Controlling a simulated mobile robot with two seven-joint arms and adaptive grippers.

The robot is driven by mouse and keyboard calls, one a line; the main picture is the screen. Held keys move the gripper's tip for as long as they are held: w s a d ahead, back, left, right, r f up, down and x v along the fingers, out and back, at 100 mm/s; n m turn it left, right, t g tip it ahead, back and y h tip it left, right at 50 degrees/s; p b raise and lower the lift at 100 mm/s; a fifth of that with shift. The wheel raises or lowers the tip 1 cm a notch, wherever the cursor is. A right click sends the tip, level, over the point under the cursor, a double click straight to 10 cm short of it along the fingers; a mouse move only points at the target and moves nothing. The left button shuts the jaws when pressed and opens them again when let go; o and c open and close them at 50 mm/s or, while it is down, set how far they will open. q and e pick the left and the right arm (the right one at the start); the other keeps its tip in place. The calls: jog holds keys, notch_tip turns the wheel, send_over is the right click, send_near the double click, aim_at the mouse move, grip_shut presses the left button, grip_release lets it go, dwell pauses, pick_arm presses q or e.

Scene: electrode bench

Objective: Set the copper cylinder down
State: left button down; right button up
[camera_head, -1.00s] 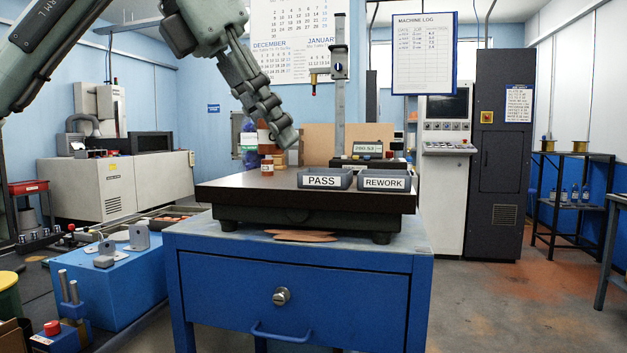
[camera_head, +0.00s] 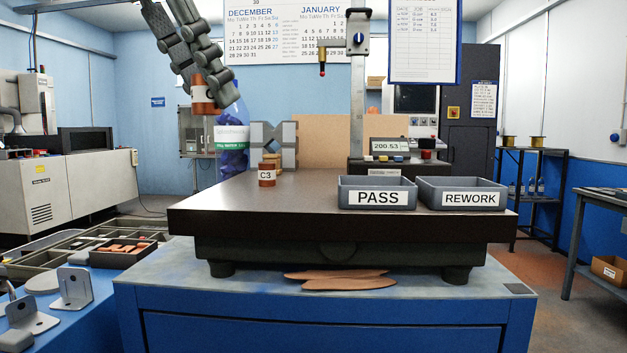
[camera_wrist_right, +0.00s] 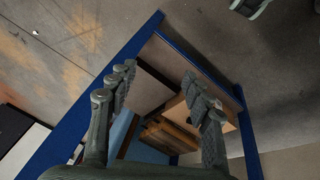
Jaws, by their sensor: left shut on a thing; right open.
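My left gripper (camera_head: 212,98) is shut on a copper cylinder (camera_head: 201,96) with a white label. It holds the cylinder in the air, up and left of the dark surface plate (camera_head: 290,213). The fingers hide part of the cylinder. A second copper cylinder (camera_head: 267,180), labelled C3, stands upright on the plate near its left side, apart from the held one. My right gripper (camera_wrist_right: 163,88) shows in the right wrist view, with its fingers apart and nothing between them; it is not in the head view.
A PASS tray (camera_head: 377,193) and a REWORK tray (camera_head: 461,194) stand on the plate's right. A grey block (camera_head: 289,147), a gauge stand (camera_head: 357,100) and a readout (camera_head: 388,147) are behind. The plate's front middle is clear.

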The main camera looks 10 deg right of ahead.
pick_arm(q)
jog(key=shift+w+f, duration=0.1)
jog(key=shift+w, duration=0.25)
jog(key=w+f, duration=0.2)
jog(key=w, duration=0.1)
jog(key=w+f+p, duration=0.1)
jog(key=w+f, duration=0.1)
jog(key=w, duration=0.2)
jog(key=w+f, duration=0.2)
jog(key=w, duration=0.1)
jog(key=shift+w+d+f, duration=0.2)
jog(key=shift+w+d, duration=0.05)
jog(key=shift+d, duration=0.15)
jog(key=shift+w+f, duration=0.2)
notch_tip(320, 180, down, 3)
jog(key=shift+f, duration=0.55)
jog(key=c, duration=1.4)
grip_release()
jog(key=shift+o, duration=0.6)
pick_arm(e)
notch_tip(320, 180, down, 2)
jog(key=shift+s+d, duration=0.1)
jog(key=shift+s, duration=0.05)
